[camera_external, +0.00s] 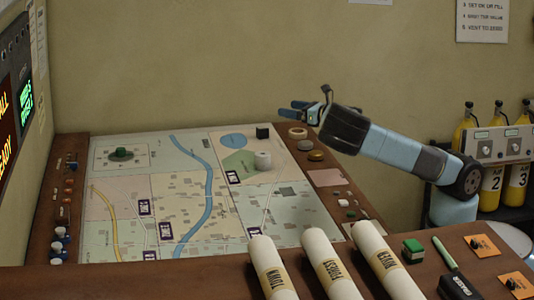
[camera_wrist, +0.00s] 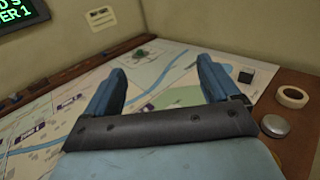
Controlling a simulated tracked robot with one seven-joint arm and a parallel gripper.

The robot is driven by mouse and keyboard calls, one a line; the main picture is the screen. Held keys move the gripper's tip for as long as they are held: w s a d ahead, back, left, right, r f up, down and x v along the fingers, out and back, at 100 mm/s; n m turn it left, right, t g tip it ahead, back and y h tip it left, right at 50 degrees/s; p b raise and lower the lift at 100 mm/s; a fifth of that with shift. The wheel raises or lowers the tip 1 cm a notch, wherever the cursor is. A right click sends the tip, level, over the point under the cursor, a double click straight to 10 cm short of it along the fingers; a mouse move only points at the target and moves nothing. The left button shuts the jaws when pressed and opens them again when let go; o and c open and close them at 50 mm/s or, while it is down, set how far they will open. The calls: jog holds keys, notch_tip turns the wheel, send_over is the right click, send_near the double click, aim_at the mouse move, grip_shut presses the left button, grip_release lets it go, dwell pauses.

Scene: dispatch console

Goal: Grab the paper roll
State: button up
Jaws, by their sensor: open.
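Three long cream paper rolls lie at the front, labelled TOWN (camera_external: 272,268), FOREST (camera_external: 330,262) and RIVER (camera_external: 388,262). My gripper (camera_external: 304,106) is above the back right corner of the map, its blue fingers apart and nothing between them. In the wrist view the open fingers (camera_wrist: 160,82) point out over the map (camera_wrist: 180,62).
A cream tape ring (camera_external: 298,132), a black cube (camera_external: 263,133) and a round disc (camera_wrist: 276,126) sit near the right edge. A green knob (camera_external: 121,153) is at back left. A wall bounds the back; yellow cylinders (camera_external: 491,180) stand right.

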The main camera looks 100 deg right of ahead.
send_near(257, 153)
jog(key=v, duration=0.3)
jog(key=shift+s+a+f, duration=0.1)
jog(key=shift+s+f, duration=0.15)
jog(key=shift+s, duration=0.1)
jog(key=shift+w+f, duration=0.1)
jog(key=shift+f, duration=0.15)
jog(key=x, duration=0.8)
jog(key=shift+w, duration=0.15)
jog(key=shift+r+x, duration=0.15)
jog(key=shift+x, duration=1.2)
jog(key=shift+r+x, duration=0.2)
jog(key=shift+x, duration=1.2)
jog(key=c, duration=1.1)
jog(key=shift+r, duration=0.15)
